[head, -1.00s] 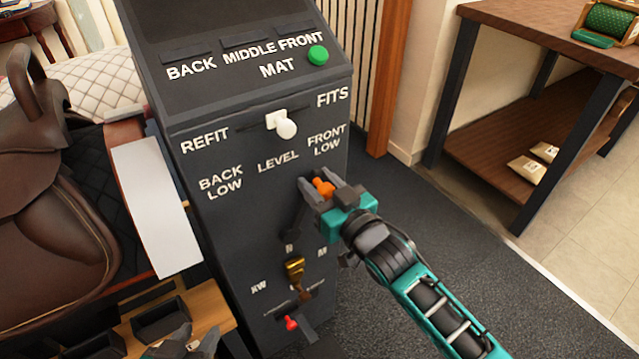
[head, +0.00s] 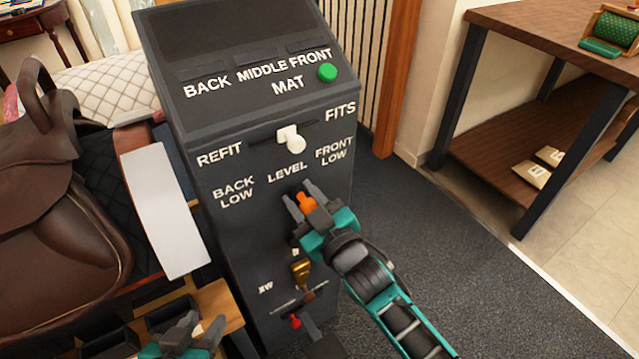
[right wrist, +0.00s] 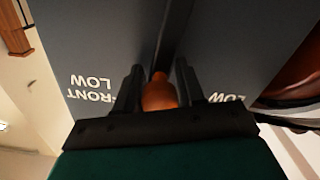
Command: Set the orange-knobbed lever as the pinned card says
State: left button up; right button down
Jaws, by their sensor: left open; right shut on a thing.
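The orange-knobbed lever (head: 306,201) is on the front of the dark console (head: 262,215), below the words BACK LOW, LEVEL and FRONT LOW. Its knob is just under LEVEL. My right gripper (head: 305,196) is shut on the orange knob, with a finger on each side. In the right wrist view the knob (right wrist: 160,93) sits between the dark fingers, with LOW lettering to either side. My left gripper (head: 188,338) is open at the bottom left, apart from the console. I cannot make out a pinned card with readable writing.
A white knob (head: 296,144) sits between REFIT and FITS. A green button (head: 327,73) is by MAT. Lower are a brass pointer (head: 301,272) and a red knob (head: 295,321). A brown saddle (head: 60,200) and a blank-looking white panel (head: 165,212) stand left. Floor at right is clear.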

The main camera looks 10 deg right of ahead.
jog(key=shift+s+a+n, duration=0.15)
jog(key=shift+a+n, duration=0.2)
jog(key=shift+n, duration=0.15)
pick_arm(q)
jog(key=shift+s, duration=0.1)
pick_arm(e)
jog(key=c, duration=0.9)
grip_release()
pick_arm(q)
jog(key=shift+s+a+f, duration=0.1)
jog(key=shift+a+f, duration=0.05)
jog(key=shift+f, duration=0.05)
pick_arm(e)
jog(key=shift+o, duration=0.6)
jog(key=shift+s, duration=0.1)
pick_arm(q)
jog(key=shift+s+a+r+p, duration=0.1)
jog(key=shift+a+r+p, duration=0.25)
jog(key=shift+p, duration=0.45)
pick_arm(e)
jog(key=v, duration=1.2)
jog(key=shift+s, duration=0.35)
jog(key=shift+d, duration=0.15)
